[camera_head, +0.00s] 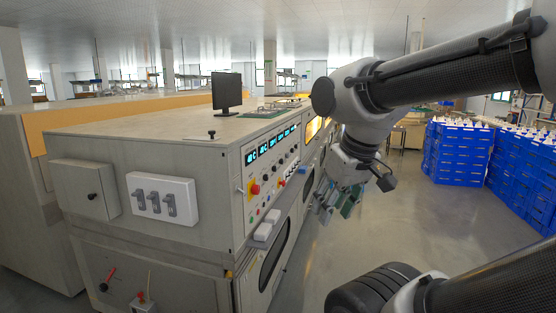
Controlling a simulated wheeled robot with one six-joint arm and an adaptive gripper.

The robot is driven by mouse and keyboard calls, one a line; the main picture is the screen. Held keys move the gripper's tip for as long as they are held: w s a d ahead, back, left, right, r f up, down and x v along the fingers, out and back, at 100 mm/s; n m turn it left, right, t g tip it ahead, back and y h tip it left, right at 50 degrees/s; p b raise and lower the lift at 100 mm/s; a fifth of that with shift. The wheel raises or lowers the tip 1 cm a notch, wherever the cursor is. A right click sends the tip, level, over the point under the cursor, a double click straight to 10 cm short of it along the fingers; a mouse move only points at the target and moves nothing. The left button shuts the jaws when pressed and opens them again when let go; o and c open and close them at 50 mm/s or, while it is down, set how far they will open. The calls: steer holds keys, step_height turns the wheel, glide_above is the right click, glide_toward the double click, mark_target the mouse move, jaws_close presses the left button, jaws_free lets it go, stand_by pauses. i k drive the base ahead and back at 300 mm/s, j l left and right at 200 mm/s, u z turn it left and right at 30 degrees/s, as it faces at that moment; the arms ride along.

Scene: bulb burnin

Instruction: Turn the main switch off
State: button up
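A red rotary knob on a yellow plate (254,188), which looks like the main switch, sits at the lower left of the grey machine's (150,140) control panel. The exact angle of the knob is too small to read. My gripper (336,208) hangs in the air to the right of the panel, pointing down. It is apart from the knob and touches nothing that I can see. Its fingers are small and partly merged in this view, so their opening is unclear.
Digital displays (272,144), buttons and a second red knob (281,183) share the panel. Grey boxes (263,231) jut out below it. A monitor (227,91) stands on top. Blue crates (456,150) are stacked at right. The floor (375,225) between is clear.

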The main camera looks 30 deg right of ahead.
mark_target(255, 189)
steer(key=i+l+u, duration=0.25)
steer(key=i+l, duration=0.4)
steer(key=i, duration=0.05)
